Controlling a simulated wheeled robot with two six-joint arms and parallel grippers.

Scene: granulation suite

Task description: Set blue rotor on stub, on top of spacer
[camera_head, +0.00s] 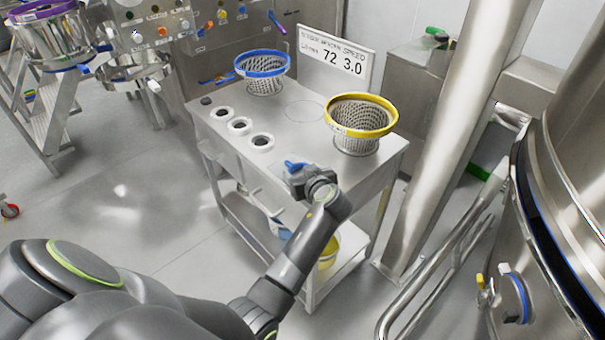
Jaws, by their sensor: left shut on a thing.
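My left gripper (300,178) is over the front part of the steel cart top, its fingers largely hidden by its own wrist. It is shut on a small blue piece (294,164), which looks like the blue rotor; only its upper end shows past the gripper. I cannot tell whether that piece touches the cart top. My right gripper is not in view.
The steel cart (304,92) carries a blue-rimmed mesh basket (262,64) and a yellow-rimmed one (361,114). A sign (336,54) reading "72 3.0" stands at the back. A steel mill housing (137,72) is at upper left. A large vessel (565,200) is at right.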

